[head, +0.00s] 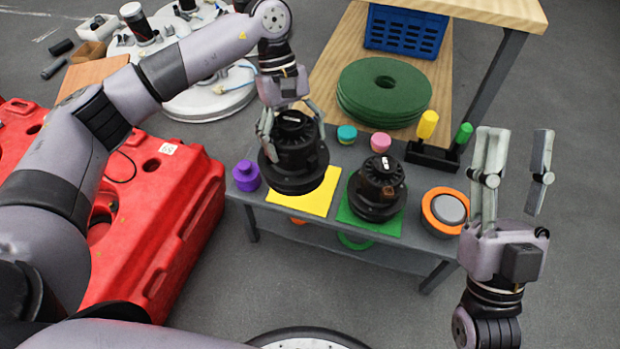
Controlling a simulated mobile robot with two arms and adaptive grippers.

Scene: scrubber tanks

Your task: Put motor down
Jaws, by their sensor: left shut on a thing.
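A black motor (292,160) is in my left gripper (290,125), whose fingers close around its upper part. This motor is over the yellow mat (318,200) on the grey table and covers the mat's upper left part. I cannot tell whether its base touches the mat. A second black motor (378,188) stands upright on the green mat (390,226) to the right. My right gripper (515,160) is open and empty, raised to the right of the table, with its fingers pointing up in the picture.
The grey table (325,232) also holds a purple knob-like piece (246,175), an orange ring with a grey disc (446,211), teal and pink pieces, and a black holder with yellow and green handles. Green discs (384,90) lie behind on a wooden bench. Red tanks (165,230) stand left.

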